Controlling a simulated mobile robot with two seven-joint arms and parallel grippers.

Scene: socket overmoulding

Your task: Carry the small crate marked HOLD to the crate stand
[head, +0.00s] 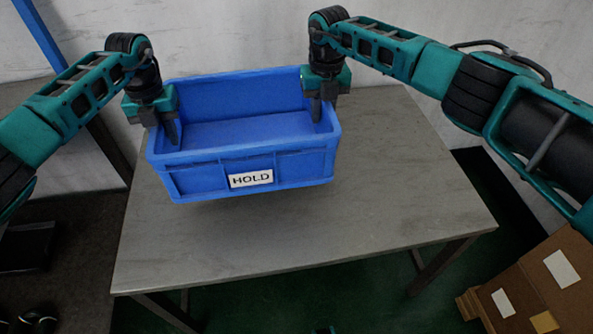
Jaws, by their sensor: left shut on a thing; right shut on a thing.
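The small blue crate (206,181) with a white HOLD label (251,179) is in the middle of the head view, upright and apparently empty. A dark shadow lies under its front edge, and it seems to hang slightly above the grey table (330,235). My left gripper (170,130) is shut on the crate's left wall, one finger showing inside. My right gripper (317,105) is shut on its right wall near the back corner. The outer fingers are mostly hidden. I cannot tell whether the grey table is the crate stand.
Cardboard boxes (535,285) with white labels stand on the floor at the lower right. A pale wall (220,35) is close behind the table. A blue post (40,35) stands at the upper left. The table's front and right parts are clear.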

